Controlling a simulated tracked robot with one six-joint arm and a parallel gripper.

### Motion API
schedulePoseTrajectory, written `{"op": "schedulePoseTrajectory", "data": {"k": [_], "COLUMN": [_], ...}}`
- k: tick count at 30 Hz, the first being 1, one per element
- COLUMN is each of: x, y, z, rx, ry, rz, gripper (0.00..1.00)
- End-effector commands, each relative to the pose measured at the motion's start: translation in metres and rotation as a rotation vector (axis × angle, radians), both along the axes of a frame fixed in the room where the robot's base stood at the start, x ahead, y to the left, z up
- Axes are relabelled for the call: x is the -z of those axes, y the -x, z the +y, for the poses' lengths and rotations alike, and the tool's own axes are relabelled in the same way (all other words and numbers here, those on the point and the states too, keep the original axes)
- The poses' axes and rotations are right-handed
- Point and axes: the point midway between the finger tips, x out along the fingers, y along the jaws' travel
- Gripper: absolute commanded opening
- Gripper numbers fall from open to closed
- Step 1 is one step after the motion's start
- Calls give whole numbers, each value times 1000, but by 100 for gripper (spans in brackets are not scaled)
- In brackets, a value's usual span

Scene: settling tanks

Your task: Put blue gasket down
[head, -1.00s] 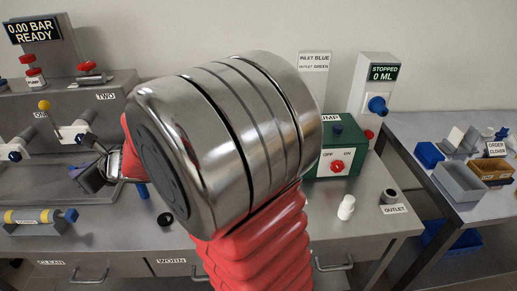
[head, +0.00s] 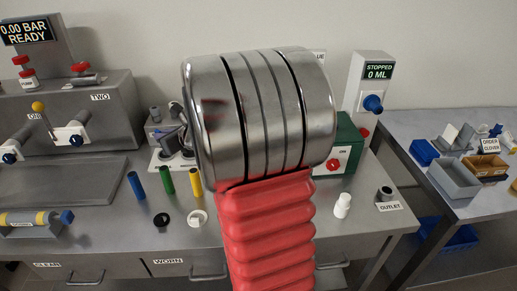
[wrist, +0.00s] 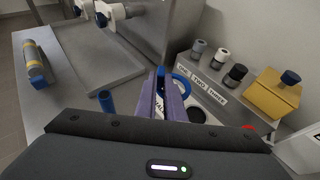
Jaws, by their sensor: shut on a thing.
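The blue gasket (wrist: 184,82) is a blue ring at the tips of my gripper (wrist: 168,88) in the wrist view. My gripper's purple fingers are shut on it, and the fingers hide part of the ring. A small label lies between the fingers. I cannot tell whether the gasket touches anything below.
A blue (head: 136,186), a green (head: 167,181) and a yellow tube (head: 195,182) stand on the bench. The numbered block (wrist: 215,85) with knobs is right of my gripper, near a yellow box (wrist: 272,100). A shallow tray (wrist: 85,72) lies left.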

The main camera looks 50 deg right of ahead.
Motion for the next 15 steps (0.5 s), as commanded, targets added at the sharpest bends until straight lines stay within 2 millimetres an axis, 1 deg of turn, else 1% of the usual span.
{"op": "schedulePoseTrajectory", "data": {"k": [1,3,8,9,11,15], "x": [1,2,5,5,6,9], "y": [9,21,52,61,75,109], "z": [-21,-46,-100,-113,-133,-176], "rx": [33,70,153,173,206,277], "ry": [-1,-2,-1,-1,-1,-1], "rz": [1,1,0,0,0,1], "gripper": [0,0,0,0,0,0]}}
